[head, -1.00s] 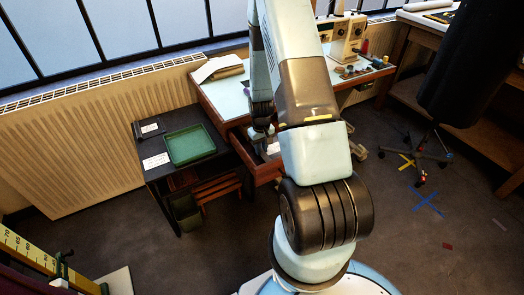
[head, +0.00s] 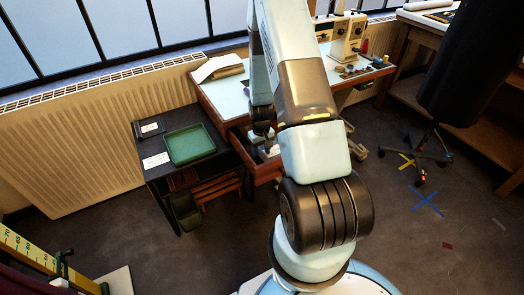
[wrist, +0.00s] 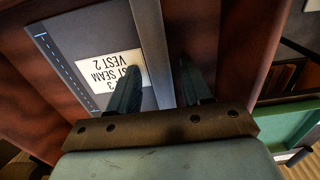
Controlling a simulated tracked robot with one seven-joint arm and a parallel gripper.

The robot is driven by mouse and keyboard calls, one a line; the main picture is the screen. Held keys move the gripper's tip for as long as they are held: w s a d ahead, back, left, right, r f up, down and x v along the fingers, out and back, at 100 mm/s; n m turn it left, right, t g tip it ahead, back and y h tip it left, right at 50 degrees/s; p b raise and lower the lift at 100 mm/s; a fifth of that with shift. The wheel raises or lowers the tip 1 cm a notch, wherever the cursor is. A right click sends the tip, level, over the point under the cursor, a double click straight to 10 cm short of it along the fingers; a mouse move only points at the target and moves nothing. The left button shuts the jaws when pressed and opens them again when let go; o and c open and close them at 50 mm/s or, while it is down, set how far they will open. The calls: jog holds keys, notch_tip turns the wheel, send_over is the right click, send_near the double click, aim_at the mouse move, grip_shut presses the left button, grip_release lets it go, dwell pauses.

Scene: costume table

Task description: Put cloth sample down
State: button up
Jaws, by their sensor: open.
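In the head view my gripper (head: 263,138) is over the drawer, partly hidden by my arm.
A black side table with a green tray (head: 190,146), a white card (head: 156,160) and a dark box stands left of the drawer. The tray's corner shows in the wrist view (wrist: 285,125). A sewing machine (head: 345,38) stands on the worktable. A dress form (head: 460,70) stands right.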

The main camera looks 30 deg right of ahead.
jog(key=shift+r, duration=0.1)
jog(key=s+a+r+t, duration=0.1)
jog(key=s+a+r, duration=0.1)
jog(key=r, duration=1.1)
jog(key=s+a+r+t, duration=0.1)
jog(key=s+a+r, duration=0.15)
jog(key=r, duration=0.95)
jog(key=s+a+r+t, duration=0.1)
jog(key=s+a+r, duration=0.15)
jog(key=r, duration=1.05)
jog(key=s+a+r+t, duration=0.1)
jog(key=s+a+r, duration=0.1)
jog(key=s+r, duration=0.4)
jog(key=s+a+r+t, duration=0.1)
jog(key=s+a+r, duration=0.2)
jog(key=s+r, duration=0.3)
jog(key=shift+s+a+r+t, duration=0.15)
jog(key=shift+s+r+t, duration=0.2)
jog(key=shift+s, duration=2.2)
jog(key=shift+c, duration=0.2)
